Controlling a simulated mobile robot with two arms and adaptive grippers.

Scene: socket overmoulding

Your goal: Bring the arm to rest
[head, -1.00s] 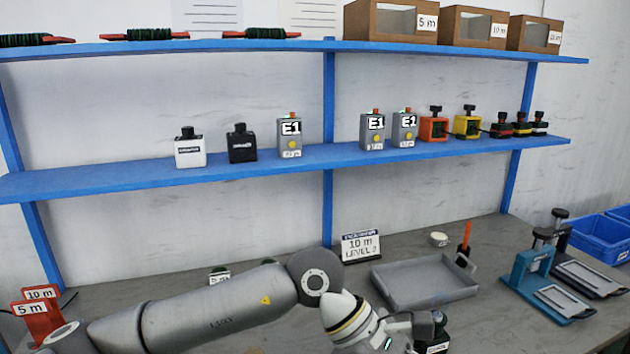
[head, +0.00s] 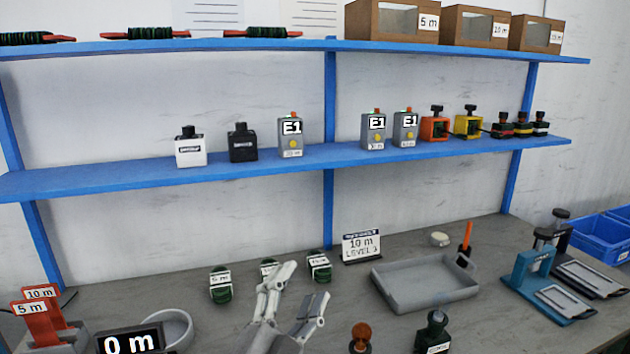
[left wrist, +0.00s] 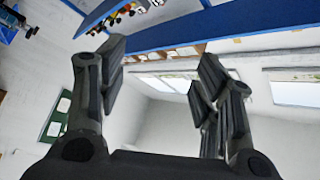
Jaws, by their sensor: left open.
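My left gripper (head: 300,295) shows at the bottom middle of the head view, fingers pointing up and spread apart. It is open and empty. In the left wrist view its two dark fingers (left wrist: 158,85) stand wide apart with nothing between them, and the wrist camera looks up at the shelf underside, wall and windows. In the head view the gripper partly hides one of the green coils behind it. My right gripper is not seen.
Green coils (head: 220,287) stand on the grey bench near the gripper. A blue shelf (head: 290,160) runs above.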

